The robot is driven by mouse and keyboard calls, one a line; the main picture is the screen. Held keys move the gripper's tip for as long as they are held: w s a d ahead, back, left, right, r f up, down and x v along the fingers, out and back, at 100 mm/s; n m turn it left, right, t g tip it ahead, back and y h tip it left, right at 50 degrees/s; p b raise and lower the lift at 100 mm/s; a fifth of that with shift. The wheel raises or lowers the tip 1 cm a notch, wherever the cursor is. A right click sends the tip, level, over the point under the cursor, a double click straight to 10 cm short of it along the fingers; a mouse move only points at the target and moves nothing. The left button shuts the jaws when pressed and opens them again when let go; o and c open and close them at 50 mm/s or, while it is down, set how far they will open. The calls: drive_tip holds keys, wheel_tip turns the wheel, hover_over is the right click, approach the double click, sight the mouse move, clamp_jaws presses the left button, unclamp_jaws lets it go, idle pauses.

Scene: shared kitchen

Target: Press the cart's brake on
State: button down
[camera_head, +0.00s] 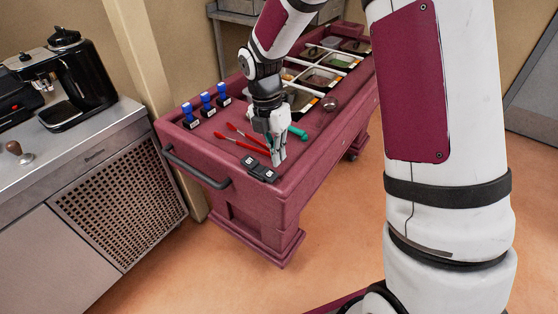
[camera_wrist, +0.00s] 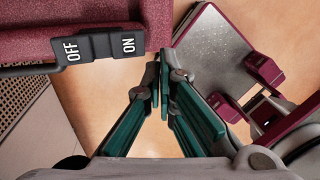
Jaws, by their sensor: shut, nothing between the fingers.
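The maroon cart (camera_head: 310,165) stands in the middle of the head view. Its brake switch (camera_head: 260,168) is a black rocker at the corner of the top, close to the handle. In the wrist view the brake switch (camera_wrist: 98,47) shows an OFF half on the left and an ON half on the right. I cannot tell which half is pressed down. My gripper (camera_head: 278,162) is shut and empty, with its fingertips just right of the switch. In the wrist view the gripper's fingertips (camera_wrist: 164,88) are beside the ON end, apart from it, with floor behind them.
A black handle (camera_head: 196,170) sticks out at the cart's near end. A counter with a coffee machine (camera_head: 75,85) is at left.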

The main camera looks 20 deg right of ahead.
wheel_tip(320, 180, up, 7)
drive_tip(key=shift+s+d+f, duration=0.15)
drive_tip(key=shift+s+d, duration=0.2)
drive_tip(key=shift+d, duration=0.1)
drive_tip(key=s+r+m+t, duration=0.3)
drive_tip(key=s+r+m, duration=0.7)
drive_tip(key=r+m, duration=0.1)
drive_tip(key=s+r+m+t+y, duration=0.1)
drive_tip(key=s+r+m+t, duration=0.2)
drive_tip(key=s+m, duration=0.9)
drive_tip(key=shift+d+r+m+t, duration=0.35)
drive_tip(key=shift+d+m, duration=0.1)
drive_tip(key=shift+m, duration=0.65)
drive_tip(key=shift+s, duration=0.1)
